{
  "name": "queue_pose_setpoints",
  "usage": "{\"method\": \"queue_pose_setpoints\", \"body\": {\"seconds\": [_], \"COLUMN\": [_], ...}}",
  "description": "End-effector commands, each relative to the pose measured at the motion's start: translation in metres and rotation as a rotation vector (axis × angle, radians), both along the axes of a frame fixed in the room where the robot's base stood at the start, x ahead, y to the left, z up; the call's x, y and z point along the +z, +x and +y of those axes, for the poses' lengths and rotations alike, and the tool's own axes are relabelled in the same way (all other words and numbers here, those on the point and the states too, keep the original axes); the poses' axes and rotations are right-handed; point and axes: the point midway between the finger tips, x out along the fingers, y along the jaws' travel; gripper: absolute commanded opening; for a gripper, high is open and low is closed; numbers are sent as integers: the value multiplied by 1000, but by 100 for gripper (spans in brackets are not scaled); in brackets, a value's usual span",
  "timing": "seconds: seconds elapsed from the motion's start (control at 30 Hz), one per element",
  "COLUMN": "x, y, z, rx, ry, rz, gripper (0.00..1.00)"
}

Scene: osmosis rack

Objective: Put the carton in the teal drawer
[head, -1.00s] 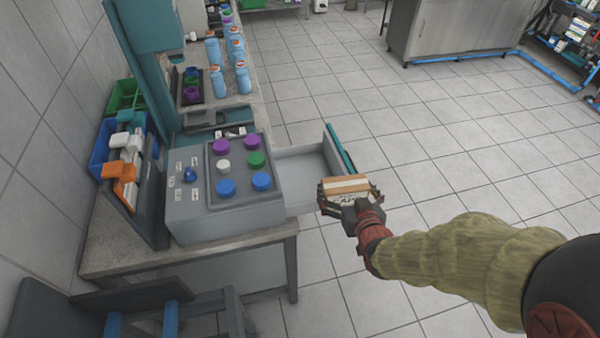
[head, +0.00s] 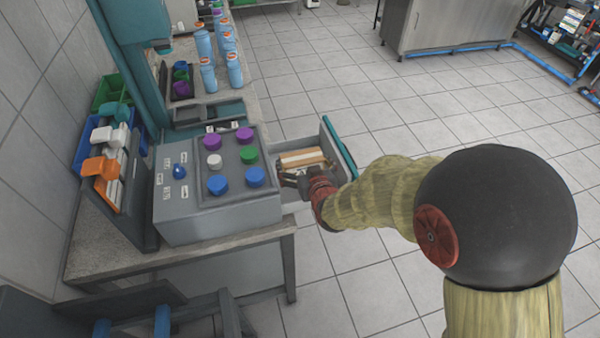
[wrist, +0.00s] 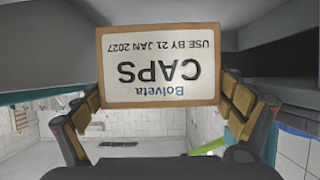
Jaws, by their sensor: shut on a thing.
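The carton (head: 303,158) is a small brown box with a white label; in the wrist view its label (wrist: 160,65) reads "Bolveta CAPS", upside down. My gripper (head: 290,178) is shut on the carton; in the wrist view its fingers lie on both sides of the box. The drawer with the teal front (head: 338,147) is pulled out from the right side of the grey button box (head: 215,215). In the head view the carton overlaps the drawer opening. I cannot tell whether it touches the drawer floor.
The button box has several coloured knobs on a sloped top and stands on a bench (head: 100,240). Blue bottles (head: 234,70) stand behind it. A rack with orange and white items (head: 103,165) is at left.

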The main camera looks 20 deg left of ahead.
Motion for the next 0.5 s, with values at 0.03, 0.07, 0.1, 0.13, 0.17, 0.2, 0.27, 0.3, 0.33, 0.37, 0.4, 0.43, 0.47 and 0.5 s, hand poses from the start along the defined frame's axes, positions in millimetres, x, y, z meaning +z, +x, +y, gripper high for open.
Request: {"method": "queue_pose_setpoints", "body": {"seconds": [0.03,0.07,0.1,0.13,0.17,0.2,0.27,0.3,0.33,0.37,0.4,0.43,0.47,0.5], "x": [-6,-7,-8,-9,-10,-12,-16,-20,-26,-31,-37,-42,-45,-47], "y": [3,5,6,7,7,8,10,12,11,11,11,11,11,11], "z": [3,5,6,6,7,8,10,11,10,10,10,10,10,10], "rx": [0,0,0,0,0,0,0,-1,-1,-1,-1,-1,-1,-1], "ry": [1,1,1,2,2,2,1,1,0,0,0,0,0,1], "rz": [-1,-2,-2,-1,-1,-1,0,-1,0,0,0,1,0,-1], "gripper": [63,63,63,63,63,63,63,63,63,63,63,63,63,63]}}
